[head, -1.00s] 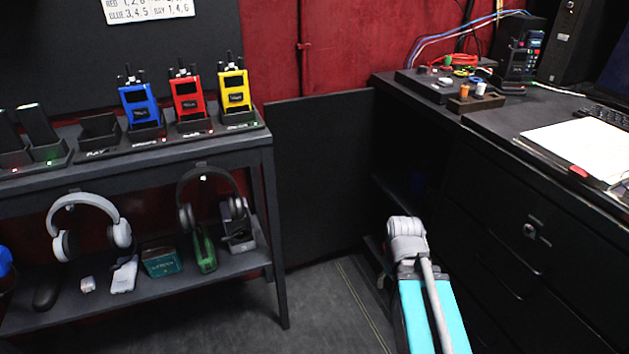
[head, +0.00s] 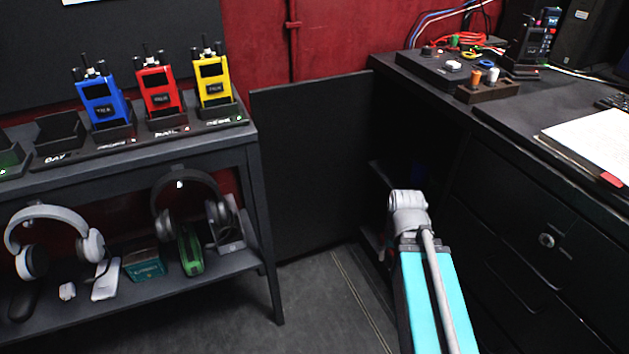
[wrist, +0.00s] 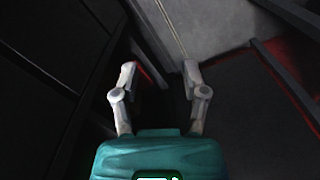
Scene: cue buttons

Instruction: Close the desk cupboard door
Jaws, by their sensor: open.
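The desk cupboard door (head: 312,165) is a plain black panel in the head view. It stands open, jutting out to the left from the desk (head: 515,215) toward the shelf unit. To its right is the dark cupboard opening, with a shelf edge (head: 380,177) inside. My teal arm reaches toward the opening in the head view, where its fingertips cannot be made out. In the wrist view my gripper (wrist: 160,88) is open and empty, its two grey fingers apart above a dark gap and the floor. I see no contact with the door.
A shelf unit (head: 130,172) on the left carries radios in chargers and headphones, close to the door's outer edge. Electronics and a paper pad (head: 590,142) lie on the desktop. Grey floor (head: 325,305) is clear between shelf unit and arm.

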